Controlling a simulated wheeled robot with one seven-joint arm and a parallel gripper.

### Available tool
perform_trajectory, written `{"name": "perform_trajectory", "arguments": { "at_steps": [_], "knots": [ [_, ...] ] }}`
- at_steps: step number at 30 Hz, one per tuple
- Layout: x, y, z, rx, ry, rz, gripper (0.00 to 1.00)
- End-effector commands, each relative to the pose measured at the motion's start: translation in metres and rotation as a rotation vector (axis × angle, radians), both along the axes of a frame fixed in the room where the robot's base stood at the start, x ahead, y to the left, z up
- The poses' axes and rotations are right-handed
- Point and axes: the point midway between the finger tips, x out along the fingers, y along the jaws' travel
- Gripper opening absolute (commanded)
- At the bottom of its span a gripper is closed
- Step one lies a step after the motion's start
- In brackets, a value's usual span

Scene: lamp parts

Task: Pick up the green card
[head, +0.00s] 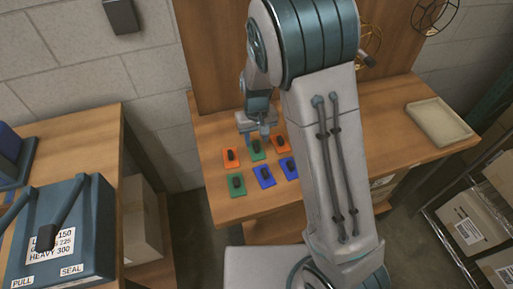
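Two green cards with dark knobs lie on the wooden table. One green card (257,154) is in the middle of the back row, between two orange cards. The other green card (237,188) is at the left of the front row. My gripper (255,134) points down just behind and above the back green card. Its two fingers look apart, with nothing seen between them. At this size I cannot tell whether a fingertip touches the card or its knob.
Orange cards (230,160) and (281,147) flank the back green card. Blue cards (265,181) and (289,171) fill the front row. A pale tray (438,122) sits at the table's right. A wooden panel (215,60) rises behind. A press-like box (65,235) stands left.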

Motion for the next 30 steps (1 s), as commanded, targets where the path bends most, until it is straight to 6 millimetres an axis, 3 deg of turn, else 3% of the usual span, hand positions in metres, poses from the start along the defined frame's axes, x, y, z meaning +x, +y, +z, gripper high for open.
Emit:
{"name": "perform_trajectory", "arguments": {
  "at_steps": [6, 15, 16, 20, 30],
  "knots": [
    [0.0, 0.001, -0.026, -0.001, 0.002, 0.0, 0.4],
    [0.0, 0.002, -0.031, 0.0, -0.001, 0.001, 0.4],
    [0.0, 0.002, -0.031, 0.0, -0.001, 0.001, 0.37],
    [0.0, 0.002, -0.031, 0.0, -0.001, 0.001, 0.01],
    [0.0, 0.002, -0.03, 0.0, -0.001, 0.001, 0.0]
  ]
}}
